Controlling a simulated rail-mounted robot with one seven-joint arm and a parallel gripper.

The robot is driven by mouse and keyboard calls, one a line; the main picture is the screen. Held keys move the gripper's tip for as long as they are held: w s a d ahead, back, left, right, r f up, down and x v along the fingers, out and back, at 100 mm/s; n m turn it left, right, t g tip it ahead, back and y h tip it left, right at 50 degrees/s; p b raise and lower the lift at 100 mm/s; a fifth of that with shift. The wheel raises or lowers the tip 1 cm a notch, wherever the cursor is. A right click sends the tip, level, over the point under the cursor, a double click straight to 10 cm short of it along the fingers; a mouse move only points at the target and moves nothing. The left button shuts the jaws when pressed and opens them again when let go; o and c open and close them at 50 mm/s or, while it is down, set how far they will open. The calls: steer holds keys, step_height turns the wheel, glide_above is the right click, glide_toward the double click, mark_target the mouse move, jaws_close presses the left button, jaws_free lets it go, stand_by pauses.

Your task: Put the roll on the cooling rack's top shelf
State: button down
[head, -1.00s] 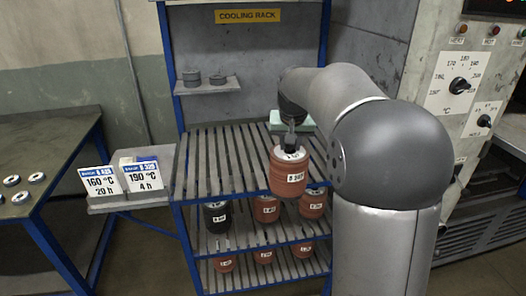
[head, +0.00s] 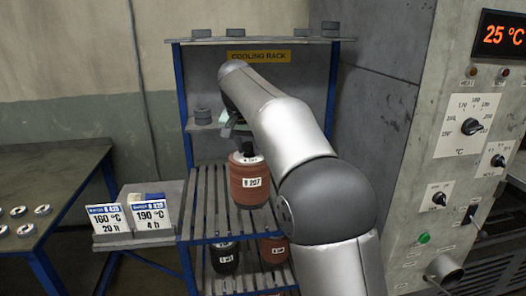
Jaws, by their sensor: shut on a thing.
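The roll (head: 249,182) is a red-brown cylinder with a pale top and a white label that seems to read B 207. My gripper (head: 246,152) is shut on the top of the roll from above and holds it upright. The cooling rack (head: 186,110) has blue posts. Its upper slatted shelf (head: 205,215) lies behind and below the roll in the picture. I cannot tell whether the roll's base touches the slats. My arm hides the right part of this shelf.
A dark roll (head: 224,257) and a red-brown roll (head: 273,250) stand on the lower shelf. A side stand with two signs (head: 150,216) is left, and the oven panel (head: 465,160) is right.

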mark_target(232, 152)
steer(key=w+a, duration=0.1)
steer(key=a+f+p, duration=0.1)
steer(key=a, duration=0.1)
steer(key=w+a, duration=0.1)
steer(key=a, duration=0.1)
steer(key=shift+w+f+p, duration=0.3)
steer(key=shift+p, duration=0.05)
steer(key=w+a+f+p, duration=0.1)
steer(key=a+f, duration=0.3)
steer(key=f, duration=0.5)
steer(key=shift+w+a+f+p, duration=0.2)
steer(key=shift+w+p, duration=0.1)
steer(key=shift+w, duration=0.45)
steer(key=shift+f, duration=0.15)
steer(key=c, duration=1.1)
jaws_free()
steer(key=shift+s+f, duration=0.1)
steer(key=shift+f, duration=0.05)
